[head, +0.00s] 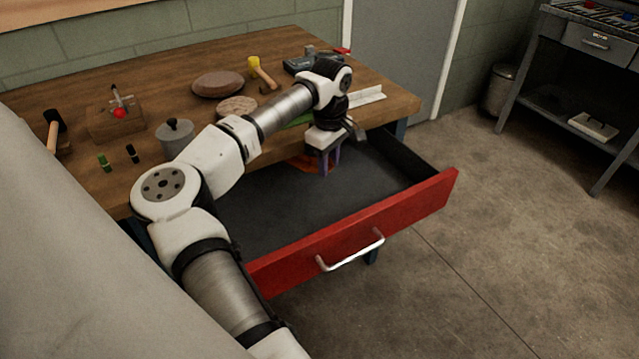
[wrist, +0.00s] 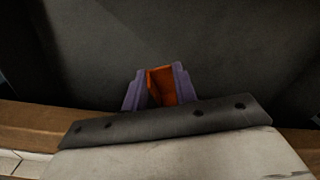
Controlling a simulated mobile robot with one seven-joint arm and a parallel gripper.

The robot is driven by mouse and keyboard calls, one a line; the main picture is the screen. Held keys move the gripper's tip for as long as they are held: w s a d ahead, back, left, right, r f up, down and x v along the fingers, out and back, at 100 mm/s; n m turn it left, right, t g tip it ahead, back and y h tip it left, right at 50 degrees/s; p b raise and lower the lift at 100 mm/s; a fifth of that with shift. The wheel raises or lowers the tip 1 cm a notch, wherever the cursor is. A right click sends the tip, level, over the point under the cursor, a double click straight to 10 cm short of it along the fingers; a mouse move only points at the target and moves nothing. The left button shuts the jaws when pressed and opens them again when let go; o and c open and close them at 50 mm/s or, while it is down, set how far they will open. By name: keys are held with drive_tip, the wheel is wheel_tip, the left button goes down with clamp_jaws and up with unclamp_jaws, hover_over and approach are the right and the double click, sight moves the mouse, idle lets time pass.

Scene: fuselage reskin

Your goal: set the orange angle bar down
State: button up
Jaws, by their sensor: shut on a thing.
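The orange angle bar (wrist: 162,86) is between the two purple fingers of my gripper (wrist: 160,90) in the wrist view, and the fingers are shut on it. In the head view my gripper (head: 325,160) points down over the open drawer, close to the table's front edge. There, part of the orange angle bar (head: 302,163) shows just left of the fingers. The drawer (head: 352,238) has a red front with a pale handle and a dark, bare floor. I cannot tell whether the bar touches the drawer floor.
The wooden table (head: 395,97) behind the drawer holds a mallet (head: 262,72), a lidded grey pot (head: 175,135), a brown oval block (head: 217,84) and a white angled strip (head: 367,97). The drawer's visible floor is clear. A grey bin (head: 499,90) and a metal cart (head: 570,95) stand at right.

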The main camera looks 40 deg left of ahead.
drive_tip(key=s+f, duration=0.1)
drive_tip(key=s+a+f, duration=0.1)
drive_tip(key=f, duration=0.1)
drive_tip(key=shift+p, duration=0.3)
drive_tip(key=shift+f+p, duration=0.3)
drive_tip(key=shift+f, duration=1.7)
drive_tip(key=shift+f, duration=0.2)
drive_tip(key=o, duration=1.1)
drive_tip(key=shift+c, duration=0.2)
drive_tip(key=shift+r, duration=0.1)
wheel_tip(320, 180, up, 12)
drive_tip(key=b, duration=0.1)
drive_tip(key=shift+r+b, duration=0.15)
drive_tip(key=shift+b, duration=0.2)
